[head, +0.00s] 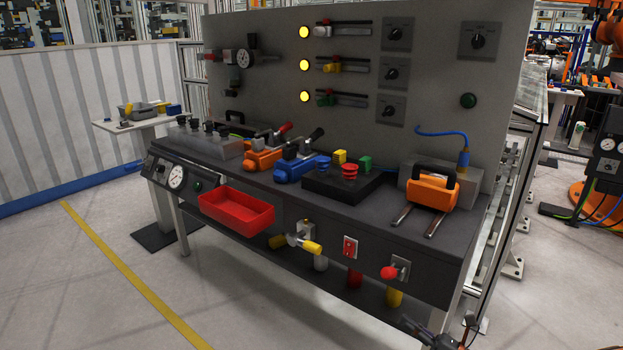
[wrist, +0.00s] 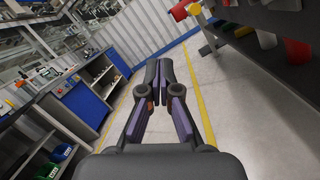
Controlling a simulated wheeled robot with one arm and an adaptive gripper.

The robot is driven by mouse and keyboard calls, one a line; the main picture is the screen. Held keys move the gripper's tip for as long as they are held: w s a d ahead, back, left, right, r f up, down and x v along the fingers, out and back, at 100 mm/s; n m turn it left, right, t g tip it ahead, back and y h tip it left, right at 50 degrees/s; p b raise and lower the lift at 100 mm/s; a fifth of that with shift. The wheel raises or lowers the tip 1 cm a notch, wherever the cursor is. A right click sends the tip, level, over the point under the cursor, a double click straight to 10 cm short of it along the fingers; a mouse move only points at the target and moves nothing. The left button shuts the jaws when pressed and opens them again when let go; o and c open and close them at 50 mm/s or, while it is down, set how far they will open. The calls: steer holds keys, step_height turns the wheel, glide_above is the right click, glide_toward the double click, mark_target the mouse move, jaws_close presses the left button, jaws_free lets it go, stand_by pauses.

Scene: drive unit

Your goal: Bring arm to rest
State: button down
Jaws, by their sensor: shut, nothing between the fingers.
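My gripper (wrist: 158,82) is in the middle of the wrist view, its two dark fingers brought together with nothing between them. It points out over open floor, apart from any object. In the head view, a dark part of my arm (head: 437,338) shows at the bottom edge, right of centre, in front of the workbench (head: 330,225). The rest of the arm is out of the head view.
The bench carries a red tray (head: 237,208), a yellow-handled valve (head: 306,246) and a red knob (head: 389,272) on its front. Bench parts also show at upper right in the wrist view. Grey floor (head: 90,290) with a yellow line (head: 130,280) is clear at left.

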steer(key=s+a+r+n+g+y, duration=0.1)
steer(key=s+a+r+n+g, duration=0.4)
steer(key=a+n+g, duration=0.3)
steer(key=s+a+r+n+g+y, duration=0.2)
steer(key=s+a+r+n+g, duration=0.25)
steer(key=a+r+n, duration=0.35)
steer(key=s+a+f+n+g+h, duration=0.1)
steer(key=s+a+n+g+h, duration=0.15)
steer(key=s+n+h, duration=0.4)
steer(key=s+a+f+n+g+h, duration=0.15)
steer(key=s+n+g, duration=0.25)
steer(key=s, duration=0.5)
steer(key=s+d+r+n+t+h, duration=0.2)
steer(key=s+d+n+h, duration=0.55)
steer(key=d+h, duration=0.3)
step_height(320, 180, up, 18)
steer(key=t+p, duration=0.1)
steer(key=p, duration=1.6)
steer(key=shift+s+d+r+m+y, duration=0.25)
steer(key=shift+s+d+m+y, duration=0.05)
steer(key=shift+d+m+y, duration=0.1)
